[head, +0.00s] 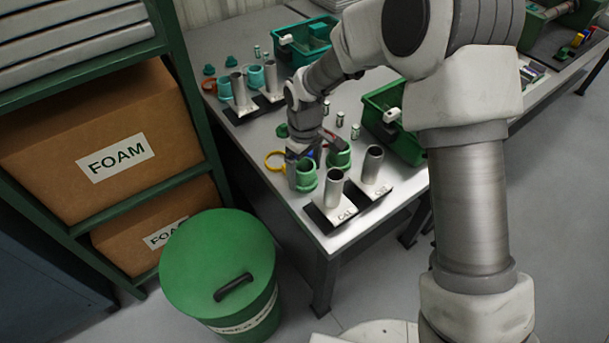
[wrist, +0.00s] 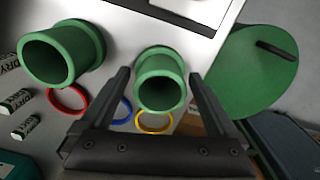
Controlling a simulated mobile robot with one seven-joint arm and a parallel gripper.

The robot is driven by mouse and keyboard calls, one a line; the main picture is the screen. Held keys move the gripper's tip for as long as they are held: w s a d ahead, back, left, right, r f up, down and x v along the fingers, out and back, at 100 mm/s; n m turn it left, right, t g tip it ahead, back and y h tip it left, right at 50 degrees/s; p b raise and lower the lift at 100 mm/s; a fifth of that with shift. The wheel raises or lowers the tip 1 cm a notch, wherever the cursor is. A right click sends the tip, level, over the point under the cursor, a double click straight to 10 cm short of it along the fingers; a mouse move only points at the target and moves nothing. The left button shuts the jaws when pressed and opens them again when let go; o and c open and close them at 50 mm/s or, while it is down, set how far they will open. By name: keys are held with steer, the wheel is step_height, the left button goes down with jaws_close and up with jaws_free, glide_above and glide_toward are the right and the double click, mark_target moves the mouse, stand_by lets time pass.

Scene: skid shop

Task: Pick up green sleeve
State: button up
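Two green sleeves with flanged ends stand on the grey bench. The nearer green sleeve (head: 306,178) is at the bench's left front; in the wrist view this sleeve (wrist: 160,92) lies between my fingertips. The other green sleeve (head: 341,160) is just behind and to the right; it shows at upper left in the wrist view (wrist: 62,52). My gripper (head: 305,160) points down over the nearer sleeve. In the wrist view my gripper (wrist: 159,76) is open, with a finger on each side and visible gaps to the sleeve. My gripper partly hides both sleeves in the head view.
Metal posts on CAL plates (head: 344,216) stand close to the sleeves at the bench's front edge. Yellow (wrist: 154,122), red (wrist: 66,101) and blue (wrist: 122,112) rings lie nearby. Small DRY cells (wrist: 14,101) and a green bin (head: 410,148) are close. A green lidded drum (head: 205,260) stands left.

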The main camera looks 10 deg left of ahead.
steer(key=c, duration=1.2)
steer(key=shift+r, duration=0.1)
step_height(320, 180, up, 11)
steer(key=p, duration=0.4)
steer(key=s+d+r+p, duration=0.7)
steer(key=d+r+p, duration=0.1)
steer(key=p, duration=0.8)
steer(key=shift+r, duration=0.15)
